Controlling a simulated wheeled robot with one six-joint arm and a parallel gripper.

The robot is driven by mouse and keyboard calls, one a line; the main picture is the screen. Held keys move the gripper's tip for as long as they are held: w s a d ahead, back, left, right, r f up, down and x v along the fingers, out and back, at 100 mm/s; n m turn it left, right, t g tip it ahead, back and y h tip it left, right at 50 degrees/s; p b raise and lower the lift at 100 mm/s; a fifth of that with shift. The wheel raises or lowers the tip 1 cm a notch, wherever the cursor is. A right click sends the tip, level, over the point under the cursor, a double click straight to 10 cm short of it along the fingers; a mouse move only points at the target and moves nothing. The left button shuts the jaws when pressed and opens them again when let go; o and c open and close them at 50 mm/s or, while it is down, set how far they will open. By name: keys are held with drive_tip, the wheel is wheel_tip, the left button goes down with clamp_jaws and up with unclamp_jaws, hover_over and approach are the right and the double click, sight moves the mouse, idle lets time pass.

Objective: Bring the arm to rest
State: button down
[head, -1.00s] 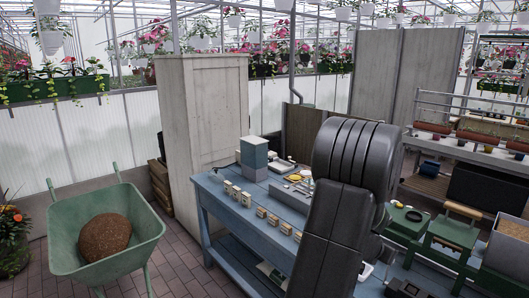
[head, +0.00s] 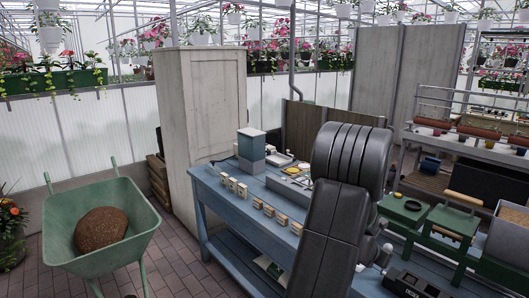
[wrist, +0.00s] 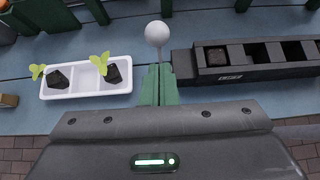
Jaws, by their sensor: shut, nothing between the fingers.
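My arm (head: 345,190) stands folded in front of the blue bench in the head view, and its gripper is hidden there. In the wrist view my gripper (wrist: 160,86) has its green fingers together with nothing between them, over the blue bench top (wrist: 215,112). A pale round knob (wrist: 157,33) shows just past the fingertips; I cannot tell whether they touch it.
A white tray (wrist: 87,90) with two seedlings in dark plugs lies left of the fingers. A black cell tray (wrist: 240,75) lies close on their right. The blue bench (head: 222,204) holds several small blocks. A green wheelbarrow (head: 125,252) stands left on open brick floor.

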drive_tip(key=shift+t+h, duration=0.7)
drive_tip(key=shift+h, duration=0.1)
drive_tip(key=s+a+f+b, duration=0.1)
drive_tip(key=b, duration=0.3)
drive_tip(key=a+f+b, duration=0.1)
drive_tip(key=b, duration=0.4)
drive_tip(key=s+a+f+b, duration=0.1)
drive_tip(key=f+b, duration=0.1)
drive_tip(key=b, duration=0.2)
drive_tip(key=shift+s+a+b, duration=0.2)
drive_tip(key=shift+s+b, duration=0.15)
drive_tip(key=shift+b, duration=0.05)
drive_tip(key=shift+s+a+f+b, duration=0.1)
drive_tip(key=shift+b, duration=0.55)
